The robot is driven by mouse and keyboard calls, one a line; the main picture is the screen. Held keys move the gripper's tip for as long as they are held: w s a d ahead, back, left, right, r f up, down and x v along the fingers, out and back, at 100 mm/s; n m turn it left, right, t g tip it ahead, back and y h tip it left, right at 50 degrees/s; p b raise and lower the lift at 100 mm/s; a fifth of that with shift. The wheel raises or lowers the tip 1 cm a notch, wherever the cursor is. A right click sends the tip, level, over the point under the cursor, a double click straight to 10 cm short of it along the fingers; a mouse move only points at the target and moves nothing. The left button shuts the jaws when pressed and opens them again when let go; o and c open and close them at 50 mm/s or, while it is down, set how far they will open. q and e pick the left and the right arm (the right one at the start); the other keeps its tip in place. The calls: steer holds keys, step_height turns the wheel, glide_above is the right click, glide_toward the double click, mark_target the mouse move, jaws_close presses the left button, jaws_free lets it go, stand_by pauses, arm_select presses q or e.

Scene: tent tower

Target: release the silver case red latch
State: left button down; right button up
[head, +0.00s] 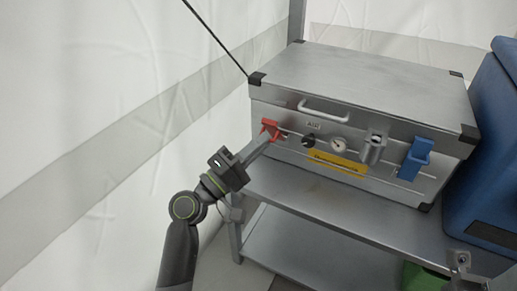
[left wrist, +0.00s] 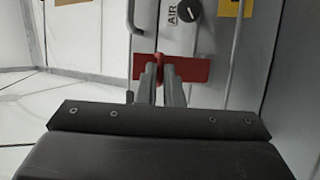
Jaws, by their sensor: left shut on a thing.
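The silver case (head: 360,85) sits closed on a metal shelf, its front panel facing me. The red latch (head: 270,127) is at the left of that panel, left of the black knob. My left gripper (head: 264,140) reaches it from the lower left and is shut on it. In the left wrist view the red latch (left wrist: 190,68) lies across the fingertips, and the two fingers of my left gripper (left wrist: 160,75) close on its middle; the contact is partly hidden. The blue latch (head: 414,160) is at the right of the panel. My right gripper is not clearly seen.
The front panel has a handle (head: 324,110), a black knob (head: 308,140), a round gauge (head: 338,145) and a yellow label (head: 338,164). A blue box (head: 490,150) stands close at the right. The shelf (head: 310,200) is bare in front of the case. A white tent wall (head: 120,100) is at left.

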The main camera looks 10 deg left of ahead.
stand_by(0.4)
arm_select(q)
steer(key=c, duration=1.6)
jaws_free()
steer(key=shift+o, duration=0.2)
steer(key=v, duration=0.7)
steer(key=shift+a, duration=0.2)
steer(key=shift+s+f, duration=0.2)
